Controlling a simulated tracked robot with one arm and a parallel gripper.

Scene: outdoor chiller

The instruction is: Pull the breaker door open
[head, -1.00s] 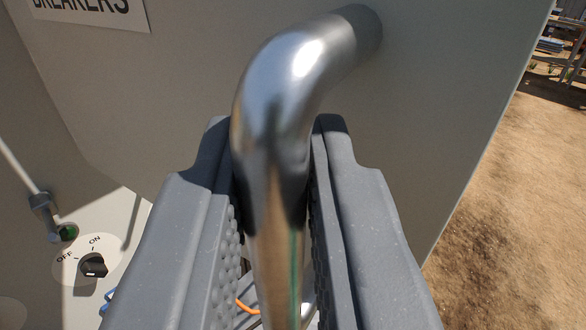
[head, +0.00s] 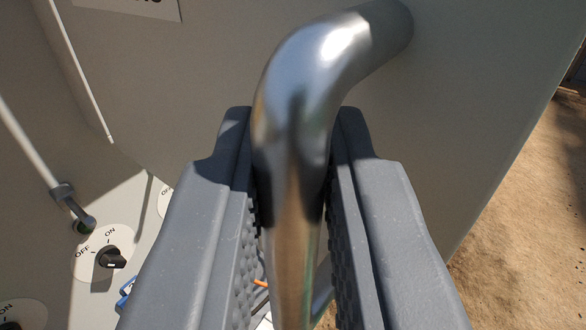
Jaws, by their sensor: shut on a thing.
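The breaker door (head: 190,75) is a grey metal panel that fills the upper middle of the view. A white label is cut off at the top edge. A bent, shiny metal handle (head: 292,110) stands out from the door. My gripper (head: 293,130) is shut on this handle, with one ribbed grey finger on each side. The door stands partly open, with the inside of the box showing at the lower left. The lower end of the handle runs out of the picture.
Inside the box at the left are a rotary switch (head: 112,258) marked OFF and ON, and a grey rod (head: 30,145) ending at a green-ringed fitting. Blue and orange cable parts show beside the left finger. Bare sandy ground (head: 520,220) lies open at the right.

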